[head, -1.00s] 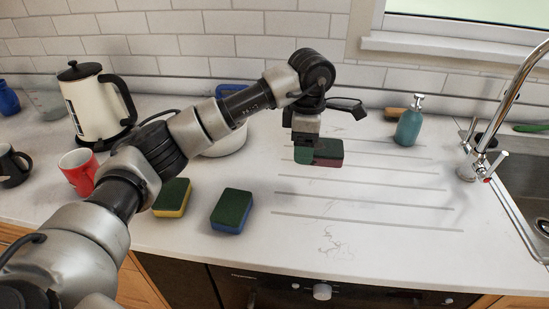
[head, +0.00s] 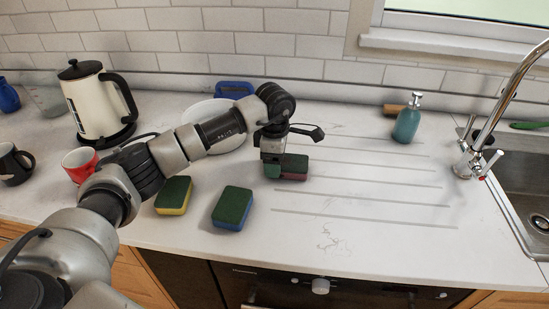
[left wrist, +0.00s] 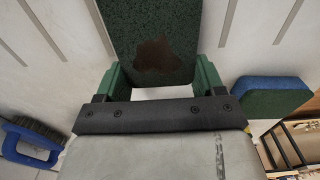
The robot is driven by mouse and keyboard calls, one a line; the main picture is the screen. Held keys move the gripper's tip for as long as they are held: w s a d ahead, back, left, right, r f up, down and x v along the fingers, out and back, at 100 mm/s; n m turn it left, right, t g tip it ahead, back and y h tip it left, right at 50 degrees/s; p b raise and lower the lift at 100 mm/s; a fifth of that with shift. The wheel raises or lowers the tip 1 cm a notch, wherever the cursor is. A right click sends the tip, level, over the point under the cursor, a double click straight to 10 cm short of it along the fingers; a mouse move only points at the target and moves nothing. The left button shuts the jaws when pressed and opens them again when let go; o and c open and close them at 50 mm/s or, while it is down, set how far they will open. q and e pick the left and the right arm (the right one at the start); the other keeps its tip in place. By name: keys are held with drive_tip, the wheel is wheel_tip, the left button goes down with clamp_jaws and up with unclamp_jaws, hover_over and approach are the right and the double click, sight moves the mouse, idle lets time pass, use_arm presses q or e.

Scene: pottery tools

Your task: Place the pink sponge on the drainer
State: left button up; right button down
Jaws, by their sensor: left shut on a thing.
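The pink sponge (head: 295,168) has a dark green top and a pinkish-red side. My left gripper (head: 272,168) is shut on its left end in the head view. In the left wrist view the sponge (left wrist: 152,40) lies between the green fingertips (left wrist: 160,78), with a dark brown patch on its green face. The drainer (head: 365,193) is the area of parallel grooves in the white counter. The sponge is over the left ends of the upper grooves; I cannot tell whether it touches the counter. My right gripper is not in view.
A yellow-and-green sponge (head: 173,195) and a blue-and-green sponge (head: 232,207) lie left of the drainer. A white bowl (head: 225,141) stands behind my arm. A teal soap bottle (head: 407,122) stands at the back, near the tap (head: 487,135) and sink. The drainer's middle is clear.

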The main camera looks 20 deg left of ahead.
use_arm(q)
drive_tip(key=shift+f, duration=0.2)
drive_tip(key=o, duration=0.7)
drive_tip(key=shift+r, duration=0.1)
drive_tip(key=shift+r, duration=0.55)
wheel_tip(320, 180, up, 11)
drive_tip(key=b, duration=0.1)
drive_tip(key=shift+b, duration=0.4)
drive_tip(key=shift+r, duration=0.1)
